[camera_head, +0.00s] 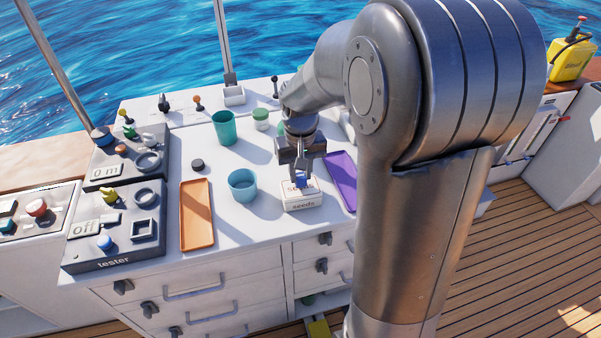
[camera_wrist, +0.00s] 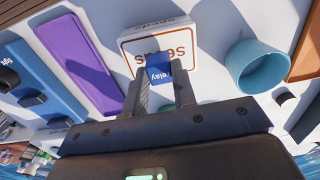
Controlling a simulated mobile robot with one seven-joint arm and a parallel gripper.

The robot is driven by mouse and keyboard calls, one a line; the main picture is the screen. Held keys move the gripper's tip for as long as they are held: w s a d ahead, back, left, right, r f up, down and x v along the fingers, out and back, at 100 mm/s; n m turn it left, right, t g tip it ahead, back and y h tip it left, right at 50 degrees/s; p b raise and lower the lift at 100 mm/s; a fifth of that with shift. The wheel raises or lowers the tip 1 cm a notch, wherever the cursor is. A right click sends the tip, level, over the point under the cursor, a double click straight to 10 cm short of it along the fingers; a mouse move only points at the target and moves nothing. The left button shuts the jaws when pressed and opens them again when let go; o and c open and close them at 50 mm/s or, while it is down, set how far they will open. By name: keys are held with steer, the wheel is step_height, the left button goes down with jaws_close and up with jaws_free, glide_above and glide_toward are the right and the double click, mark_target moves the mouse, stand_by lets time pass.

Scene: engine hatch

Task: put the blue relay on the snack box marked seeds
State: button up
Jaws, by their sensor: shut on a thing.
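The blue relay (camera_wrist: 158,74), with the word "relay" on it, is between the fingertips of my gripper (camera_wrist: 160,90) in the wrist view. My gripper (camera_head: 301,178) is shut on it and points down in the head view. The white snack box marked seeds (camera_head: 303,203) stands on the white worktop just under the relay. The box also shows in the wrist view (camera_wrist: 130,42), with the relay in front of its lettered top. I cannot tell whether the relay touches the box. The fingers hide part of the relay.
A blue cup (camera_head: 243,187) and an orange tray (camera_head: 196,222) stand left of the box. A purple tray (camera_head: 343,172) lies close on its right. A green cup (camera_head: 224,128) and a dark tester panel (camera_head: 112,237) stand farther off. Worktop in front of the box is narrow.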

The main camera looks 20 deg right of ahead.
mark_target(301, 176)
steer(key=shift+f, duration=0.4)
steer(key=shift+f, duration=0.1)
steer(key=o, duration=1)
step_height(301, 176, up, 11)
steer(key=s+r+t, duration=0.1)
steer(key=s+t, duration=0.1)
steer(key=s, duration=0.4)
steer(key=s+r+t, duration=0.1)
steer(key=s, duration=0.5)
steer(key=s+a+r+t, duration=0.1)
steer(key=s+t, duration=0.1)
steer(key=s, duration=0.5)
steer(key=shift+r+t, duration=0.2)
steer(key=shift+t, duration=0.1)
